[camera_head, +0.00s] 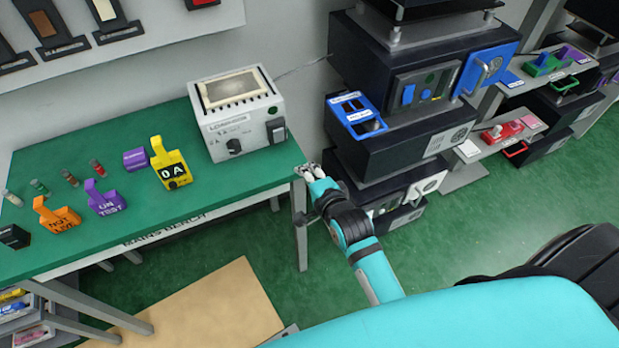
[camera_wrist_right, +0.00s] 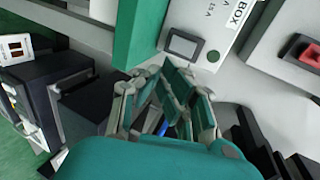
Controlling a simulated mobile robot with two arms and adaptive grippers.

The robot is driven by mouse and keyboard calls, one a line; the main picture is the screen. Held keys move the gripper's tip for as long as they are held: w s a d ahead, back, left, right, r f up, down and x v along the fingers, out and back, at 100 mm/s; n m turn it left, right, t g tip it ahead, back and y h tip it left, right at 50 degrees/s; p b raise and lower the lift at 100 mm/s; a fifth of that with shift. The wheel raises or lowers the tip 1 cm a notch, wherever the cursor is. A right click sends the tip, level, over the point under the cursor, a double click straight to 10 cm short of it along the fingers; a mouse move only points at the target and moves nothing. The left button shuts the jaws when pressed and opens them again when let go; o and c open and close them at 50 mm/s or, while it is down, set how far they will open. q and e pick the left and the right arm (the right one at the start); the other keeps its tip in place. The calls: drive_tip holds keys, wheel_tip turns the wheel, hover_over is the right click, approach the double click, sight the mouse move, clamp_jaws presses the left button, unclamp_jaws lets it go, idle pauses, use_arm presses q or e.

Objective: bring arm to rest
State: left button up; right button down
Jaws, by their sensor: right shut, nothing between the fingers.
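My right gripper (camera_head: 309,172) is at the end of my teal and black arm, just off the right end of the green bench (camera_head: 110,155) in the head view. It is shut and empty. In the right wrist view its fingers (camera_wrist_right: 165,85) show close up, near the bench's green edge (camera_wrist_right: 140,30). I cannot tell whether it touches the bench. My left gripper is not in view.
A white box (camera_head: 237,120) with a dark switch stands at the bench's right end. Coloured tags, including a yellow one (camera_head: 170,163), stand on the bench. A dark equipment stack (camera_head: 400,140) stands right of the gripper. Green floor (camera_head: 330,265) lies below.

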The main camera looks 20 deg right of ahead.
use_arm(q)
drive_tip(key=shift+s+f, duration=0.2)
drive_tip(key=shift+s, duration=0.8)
use_arm(e)
drive_tip(key=shift+s+r, duration=0.1)
drive_tip(key=shift+s, duration=0.65)
drive_tip(key=s+a+f+n+g, duration=0.1)
drive_tip(key=s+f+n+g, duration=0.35)
drive_tip(key=f, duration=1.15)
drive_tip(key=s+a+f+n+g, duration=0.15)
drive_tip(key=s+f+n, duration=0.45)
drive_tip(key=s+f, duration=0.7)
use_arm(q)
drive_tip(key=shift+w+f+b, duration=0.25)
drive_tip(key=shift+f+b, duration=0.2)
drive_tip(key=shift+b, duration=0.05)
use_arm(e)
drive_tip(key=s+d+f+n+g, duration=0.2)
drive_tip(key=s+f+n, duration=0.1)
drive_tip(key=s+f, duration=0.3)
drive_tip(key=s+d+f+n+g, duration=0.2)
drive_tip(key=s+f, duration=0.4)
drive_tip(key=s, duration=0.4)
drive_tip(key=s+d+f+n+g, duration=0.3)
drive_tip(key=s+f+n, duration=0.1)
drive_tip(key=s, duration=0.4)
drive_tip(key=shift+s+d+f+n, duration=0.15)
drive_tip(key=shift+d+f+n, duration=0.15)
drive_tip(key=shift+f, duration=0.6)
